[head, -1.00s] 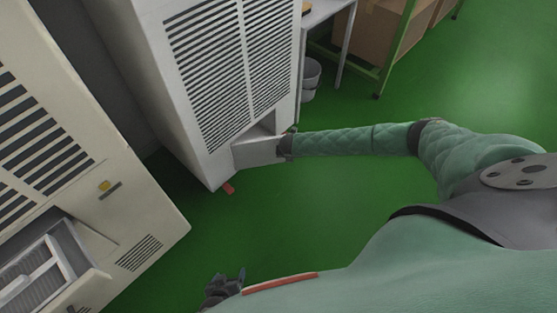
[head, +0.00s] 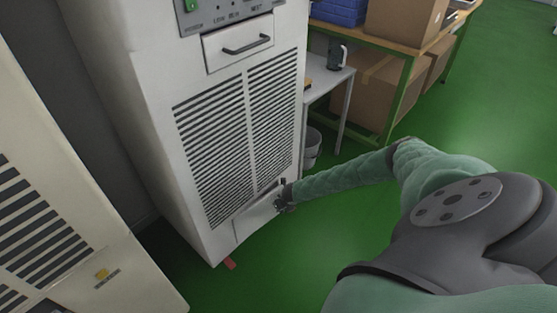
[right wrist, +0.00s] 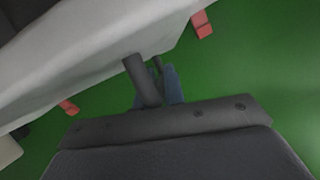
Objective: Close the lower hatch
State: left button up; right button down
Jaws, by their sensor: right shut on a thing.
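The lower hatch (head: 256,216) is a pale panel at the bottom of the tall white cabinet (head: 150,130), below its slatted grille. In the head view it looks flush or nearly flush with the front; a small gap cannot be ruled out. My right gripper (head: 281,199) is at the right end of the hatch, shut on it. In the right wrist view the right gripper (right wrist: 152,82) is up against the white panel (right wrist: 100,65); the exact grip point is hidden. My left gripper is out of view.
A cream cabinet (head: 75,240) stands at the left. A small table (head: 328,78), a bucket (head: 312,148) and shelving with cardboard boxes (head: 368,90) stand behind the white cabinet. A red foot (head: 230,263) shows at its base. Green floor (head: 300,260) is open in front.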

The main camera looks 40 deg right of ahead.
jog(key=c, duration=1.5)
grip_release()
jog(key=shift+p+v, duration=0.6)
jog(key=shift+v, duration=3.3)
